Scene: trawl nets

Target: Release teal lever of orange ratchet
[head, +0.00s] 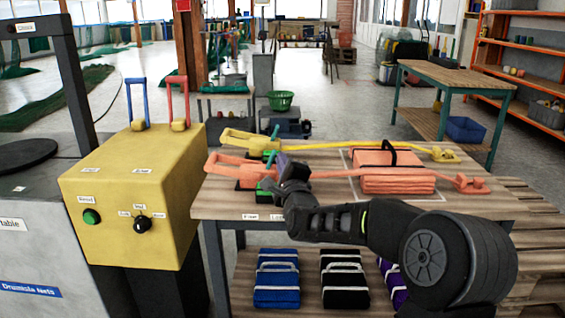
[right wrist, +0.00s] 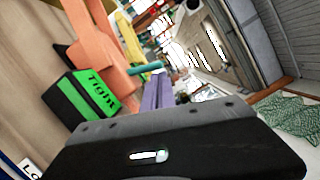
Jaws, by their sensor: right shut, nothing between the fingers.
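The orange ratchet (head: 232,168) lies on the wooden table, its strap running right over an orange folded bundle (head: 395,180). In the right wrist view the ratchet's orange body (right wrist: 95,45) is at upper left. Its teal lever (right wrist: 146,68) sticks out sideways just beyond my fingertips; in the head view my gripper seems to hide it. A green block reading "Tight" (right wrist: 98,92) sits beside the ratchet. My right gripper (head: 281,160) is shut and empty at the ratchet's right end, its purple fingers (right wrist: 158,92) close to the lever; contact cannot be told. My left gripper is out of view.
A yellow ratchet (head: 245,140) with its own teal lever (head: 275,132) lies just behind. A yellow control box (head: 130,190) with blue and red handles stands left of the table. Folded blue and black bundles (head: 277,280) lie on the lower shelf.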

